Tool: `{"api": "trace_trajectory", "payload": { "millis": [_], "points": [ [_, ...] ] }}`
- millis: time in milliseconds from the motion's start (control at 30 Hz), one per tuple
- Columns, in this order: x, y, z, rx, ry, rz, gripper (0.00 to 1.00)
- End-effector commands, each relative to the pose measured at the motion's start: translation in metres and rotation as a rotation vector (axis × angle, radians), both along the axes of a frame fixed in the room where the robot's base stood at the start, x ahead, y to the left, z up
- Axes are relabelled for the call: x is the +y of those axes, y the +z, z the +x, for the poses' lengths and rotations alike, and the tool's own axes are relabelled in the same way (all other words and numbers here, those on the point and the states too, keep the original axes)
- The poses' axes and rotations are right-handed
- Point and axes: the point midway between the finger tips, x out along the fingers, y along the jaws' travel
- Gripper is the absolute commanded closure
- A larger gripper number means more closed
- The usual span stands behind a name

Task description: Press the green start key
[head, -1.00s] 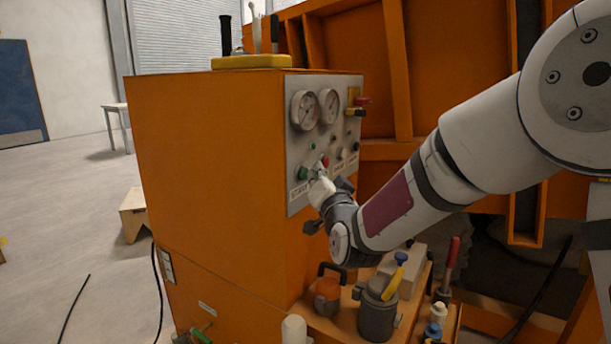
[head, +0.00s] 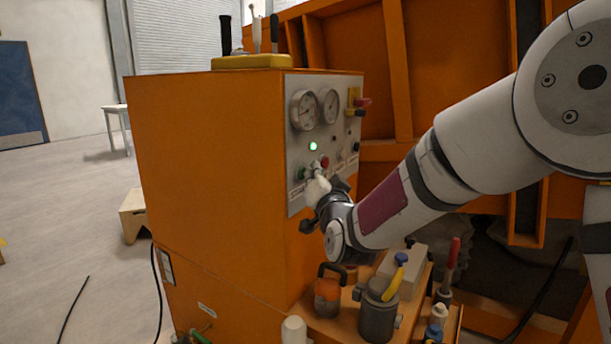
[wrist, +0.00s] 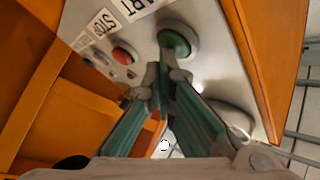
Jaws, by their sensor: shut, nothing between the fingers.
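The green start key (wrist: 174,42) is a round button on the grey control panel (wrist: 200,80), beside a "START" label seen in part. In the head view it shows as a small dark green spot (head: 301,174) low on the panel. My gripper (wrist: 164,66) is shut and empty. Its fingertips overlap the key's lower edge in the wrist view; I cannot tell whether they touch it. In the head view my gripper (head: 315,170) is right in front of the panel, beside the key. A small lamp (head: 313,146) above glows bright green.
A red stop key (wrist: 122,55) sits beside the green one. Two gauges (head: 304,110) are above, on the orange cabinet (head: 210,190). A shelf below holds an orange can (head: 328,295) and a grey can (head: 377,312).

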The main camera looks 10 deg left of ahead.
Motion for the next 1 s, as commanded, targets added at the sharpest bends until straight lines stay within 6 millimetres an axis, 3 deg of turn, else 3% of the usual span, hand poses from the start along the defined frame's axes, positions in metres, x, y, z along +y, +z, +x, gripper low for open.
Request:
{"api": "trace_trajectory", "payload": {
  "millis": [1000],
  "points": [
    [-0.024,0.0,-0.008,-0.002,-0.001,-0.001,1.0]
  ]
}}
